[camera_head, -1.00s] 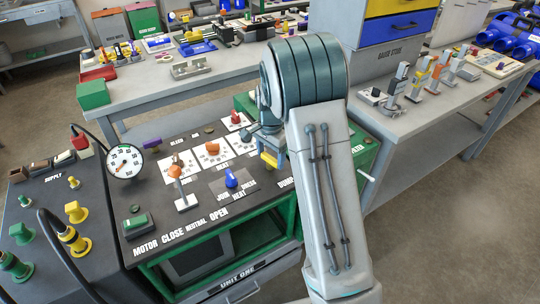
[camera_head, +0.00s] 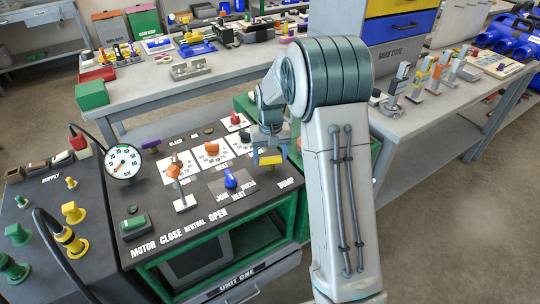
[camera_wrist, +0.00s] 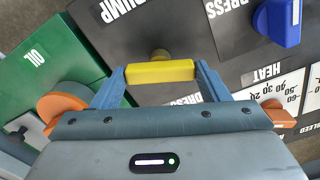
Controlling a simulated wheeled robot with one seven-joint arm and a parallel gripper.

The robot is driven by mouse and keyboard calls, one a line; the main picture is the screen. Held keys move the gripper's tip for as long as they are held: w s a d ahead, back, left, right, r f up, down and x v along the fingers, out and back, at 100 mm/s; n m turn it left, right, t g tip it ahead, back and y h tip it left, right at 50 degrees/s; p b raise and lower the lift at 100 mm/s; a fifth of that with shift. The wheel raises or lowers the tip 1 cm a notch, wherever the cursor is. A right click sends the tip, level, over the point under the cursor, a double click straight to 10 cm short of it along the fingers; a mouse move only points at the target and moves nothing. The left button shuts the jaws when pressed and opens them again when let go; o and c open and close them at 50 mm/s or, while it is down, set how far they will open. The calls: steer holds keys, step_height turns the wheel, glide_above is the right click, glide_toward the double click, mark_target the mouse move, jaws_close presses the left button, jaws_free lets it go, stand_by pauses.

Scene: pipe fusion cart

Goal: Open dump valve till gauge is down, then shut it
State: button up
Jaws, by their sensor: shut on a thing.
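The dump valve's yellow handle (camera_wrist: 160,72) is a bar on a brass-coloured stem beside the DUMP lettering in the wrist view. My gripper (camera_wrist: 160,75) has one blue-grey finger at each end of the bar and is shut on it. In the head view my gripper (camera_head: 269,150) is over the panel's right part, with the yellow handle (camera_head: 270,160) showing below it. The round white pressure gauge (camera_head: 123,161) stands at the panel's left edge. Its needle appears to point to the lower left, but the reading is too small to tell surely.
In the wrist view a green OIL box (camera_wrist: 45,65) and an orange knob (camera_wrist: 62,103) are close to my gripper's left side.

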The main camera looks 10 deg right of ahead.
mark_target(270, 158)
steer(key=shift+r+n, duration=0.1)
steer(key=shift+n, duration=2)
steer(key=o, duration=1)
step_height(270, 158, up, 14)
steer(key=shift+f, duration=0.1)
